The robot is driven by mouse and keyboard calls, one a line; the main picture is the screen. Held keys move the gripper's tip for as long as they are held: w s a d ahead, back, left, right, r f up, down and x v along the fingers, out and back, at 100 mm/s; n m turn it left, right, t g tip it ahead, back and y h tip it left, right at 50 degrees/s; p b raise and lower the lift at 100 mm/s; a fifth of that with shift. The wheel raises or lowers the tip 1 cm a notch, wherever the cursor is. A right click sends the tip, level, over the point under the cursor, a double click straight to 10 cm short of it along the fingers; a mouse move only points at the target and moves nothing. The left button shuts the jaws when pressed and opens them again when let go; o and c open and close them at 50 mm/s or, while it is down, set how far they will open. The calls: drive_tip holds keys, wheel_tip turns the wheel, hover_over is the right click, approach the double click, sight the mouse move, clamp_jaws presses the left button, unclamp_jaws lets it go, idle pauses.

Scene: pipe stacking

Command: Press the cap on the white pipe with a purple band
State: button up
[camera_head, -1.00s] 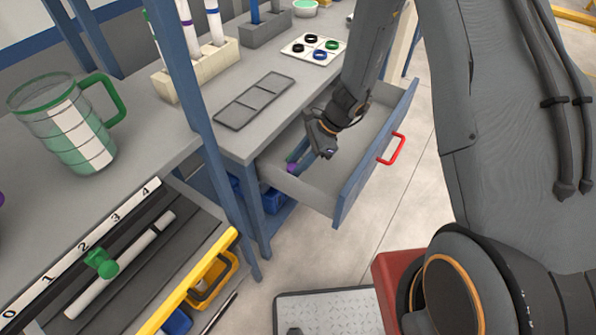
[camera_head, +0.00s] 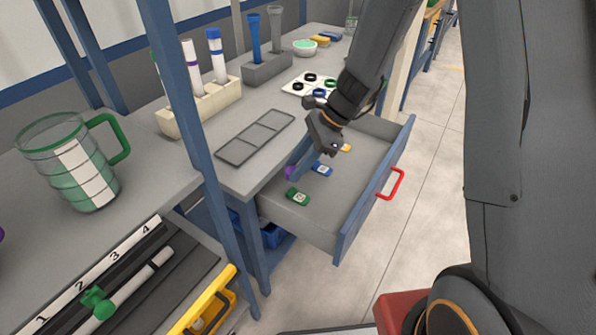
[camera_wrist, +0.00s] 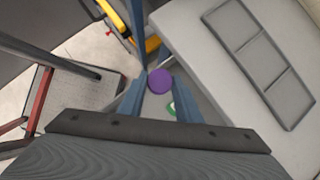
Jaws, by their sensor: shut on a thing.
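My gripper (camera_head: 302,162) is shut on a purple cap (camera_head: 289,172) and holds it above the open drawer (camera_head: 300,228). In the wrist view the purple cap (camera_wrist: 160,81) sits between the tips of my gripper (camera_wrist: 160,92). The white pipe with a purple band (camera_head: 191,70) stands upright in the beige rack (camera_head: 198,118) on the bench, left of my gripper and well apart from it. Its lower end is hidden in the rack. The blue post partly hides the rack's left side.
Green (camera_head: 297,197), blue (camera_head: 321,170) and yellow pieces lie in the drawer. A white pipe with a blue band (camera_head: 216,55) stands beside the purple-banded one. A flat grey tray (camera_head: 255,138) lies on the bench.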

wheel_tip(320, 180, up, 8)
drive_tip(key=p, duration=0.6)
drive_tip(key=shift+f, duration=0.1)
